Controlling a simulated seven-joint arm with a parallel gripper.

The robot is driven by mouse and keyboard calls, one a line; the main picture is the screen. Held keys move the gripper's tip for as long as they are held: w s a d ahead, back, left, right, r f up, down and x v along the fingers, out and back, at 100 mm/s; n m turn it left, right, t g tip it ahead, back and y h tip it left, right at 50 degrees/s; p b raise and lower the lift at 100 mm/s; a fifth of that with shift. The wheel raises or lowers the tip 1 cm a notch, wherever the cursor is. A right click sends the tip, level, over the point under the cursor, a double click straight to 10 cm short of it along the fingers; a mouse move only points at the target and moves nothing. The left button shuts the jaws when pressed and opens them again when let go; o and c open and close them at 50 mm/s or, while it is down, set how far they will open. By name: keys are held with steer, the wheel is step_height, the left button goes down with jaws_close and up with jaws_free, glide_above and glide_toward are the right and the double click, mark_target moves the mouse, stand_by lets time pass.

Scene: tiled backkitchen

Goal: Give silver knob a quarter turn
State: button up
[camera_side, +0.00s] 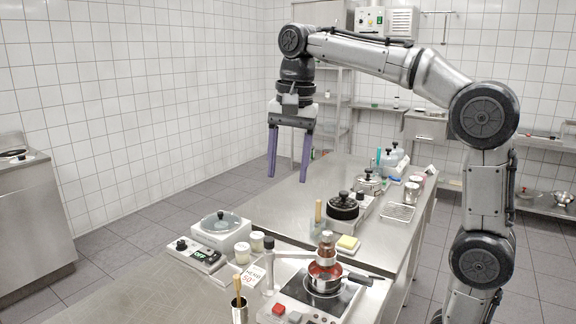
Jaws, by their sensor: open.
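My gripper (288,178) hangs fingers-down, open and empty, high over the far left part of the steel bench. Its two purple fingers are wide apart and touch nothing. No knob can be told clearly as the silver one. A hotplate (348,300) at the front has a red control (278,309) and a pale grey control (294,317) on its front edge; the grey one may be a silver knob, but it is too small to tell. A control box (196,255) on the left carries a small dark knob (181,245) and a lit display.
A saucepan (323,284) stands on the hotplate, its handle pointing right.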

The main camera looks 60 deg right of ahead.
steer(key=n+g, duration=0.1)
steer(key=n, duration=1)
glide_toward(328, 232)
step_height(328, 232, down, 9)
steer(key=shift+w+r, duration=0.15)
steer(key=shift+c, duration=0.3)
jaws_close()
